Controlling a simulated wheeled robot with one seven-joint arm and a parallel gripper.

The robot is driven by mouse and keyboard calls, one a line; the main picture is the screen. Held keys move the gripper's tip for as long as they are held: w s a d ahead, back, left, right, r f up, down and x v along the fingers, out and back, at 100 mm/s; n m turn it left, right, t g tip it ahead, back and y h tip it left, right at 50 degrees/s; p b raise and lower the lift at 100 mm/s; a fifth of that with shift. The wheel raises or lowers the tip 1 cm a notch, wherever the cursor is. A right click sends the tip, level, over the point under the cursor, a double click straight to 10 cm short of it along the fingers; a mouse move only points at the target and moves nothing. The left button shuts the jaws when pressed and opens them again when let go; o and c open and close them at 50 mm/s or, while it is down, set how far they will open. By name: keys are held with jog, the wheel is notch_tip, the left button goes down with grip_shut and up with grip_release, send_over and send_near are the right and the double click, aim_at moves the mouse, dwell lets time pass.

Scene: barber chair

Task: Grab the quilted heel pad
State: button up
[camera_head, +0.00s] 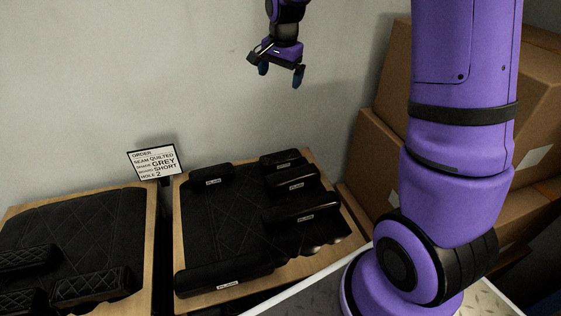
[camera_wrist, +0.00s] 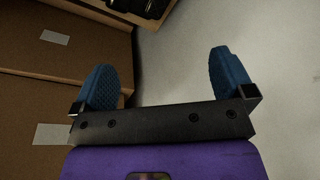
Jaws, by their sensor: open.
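Black pads with diamond stitching lie on the left wooden tray (camera_head: 151,222): one quilted pad (camera_head: 93,285) at its front right, another (camera_head: 24,258) at the left, and a third (camera_head: 20,300) cut off at the lower left. I cannot tell which of them is the heel pad. My gripper (camera_head: 281,73) is open and empty, high in front of the wall, above and to the right of the trays. Its two blue fingers stand wide apart in the wrist view (camera_wrist: 165,78), with nothing between them.
A right wooden tray (camera_head: 258,292) holds several black pads with small white labels, including a long one (camera_head: 222,275) at its front. An order sign (camera_head: 155,161) reads quilted, grey, short, hole 2. Cardboard boxes (camera_head: 380,150) stack at the right. Space above the trays is clear.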

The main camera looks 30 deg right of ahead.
jog(key=w+d+f+m+g, duration=0.1)
jog(key=w+f+m, duration=0.1)
jog(key=w+f, duration=0.35)
jog(key=w+d+f+m, duration=0.2)
jog(key=f, duration=0.6)
jog(key=m+g, duration=0.1)
jog(key=m, duration=0.3)
send_near(280, 156)
jog(key=shift+w+d+f, duration=0.15)
jog(key=shift+w, duration=0.25)
notch_tip(280, 156, down, 6)
jog(key=shift+d+f, duration=0.1)
jog(key=shift+f, duration=0.05)
jog(key=f, duration=0.4)
jog(key=shift+s+f, duration=0.25)
jog(key=shift+s, duration=0.15)
jog(key=shift+f, duration=0.35)
jog(key=c, duration=1.1)
jog(key=shift+r, duration=0.15)
